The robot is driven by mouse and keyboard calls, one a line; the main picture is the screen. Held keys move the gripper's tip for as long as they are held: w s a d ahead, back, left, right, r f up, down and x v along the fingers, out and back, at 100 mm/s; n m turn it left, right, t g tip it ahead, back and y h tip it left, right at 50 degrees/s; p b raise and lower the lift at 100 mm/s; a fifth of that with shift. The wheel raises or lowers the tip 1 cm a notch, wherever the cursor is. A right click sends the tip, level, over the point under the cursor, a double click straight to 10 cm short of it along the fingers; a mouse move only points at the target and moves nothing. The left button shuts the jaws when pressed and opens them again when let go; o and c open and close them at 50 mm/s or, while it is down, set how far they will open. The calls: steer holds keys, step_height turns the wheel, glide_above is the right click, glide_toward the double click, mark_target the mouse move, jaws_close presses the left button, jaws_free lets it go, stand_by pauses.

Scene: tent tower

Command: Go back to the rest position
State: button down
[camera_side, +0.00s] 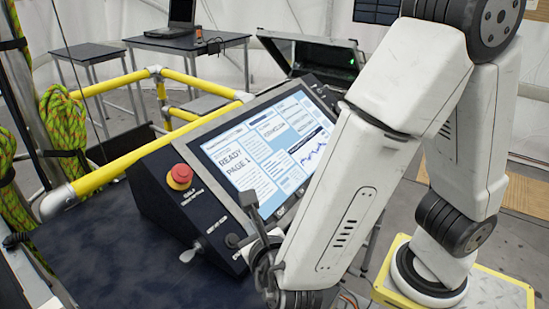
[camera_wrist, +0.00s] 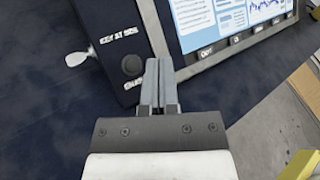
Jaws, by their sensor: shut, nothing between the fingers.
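My gripper (camera_wrist: 158,62) is shut and empty in the wrist view, with its two grey fingers side by side. In that view its tips lie over the lower edge of the console, just right of a round black knob (camera_wrist: 131,66). In the side view my arm hides much of the gripper, in front of the console's lower right. The console (camera_side: 160,190) is a dark sloped box. Its lit screen (camera_side: 262,150) reads "READY PAGE 1". A red mushroom button (camera_side: 179,176) and a silver key-like switch (camera_side: 192,251) are on its left panel.
The console stands on a dark blue surface (camera_side: 95,245). Yellow rails (camera_side: 120,165) run behind and left of it. Green rope coils (camera_side: 70,120) hang at the left. A table with a laptop (camera_side: 182,18) and an open case (camera_side: 320,58) are at the back.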

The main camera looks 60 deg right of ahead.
steer(key=shift+d, duration=0.1)
stand_by(0.3)
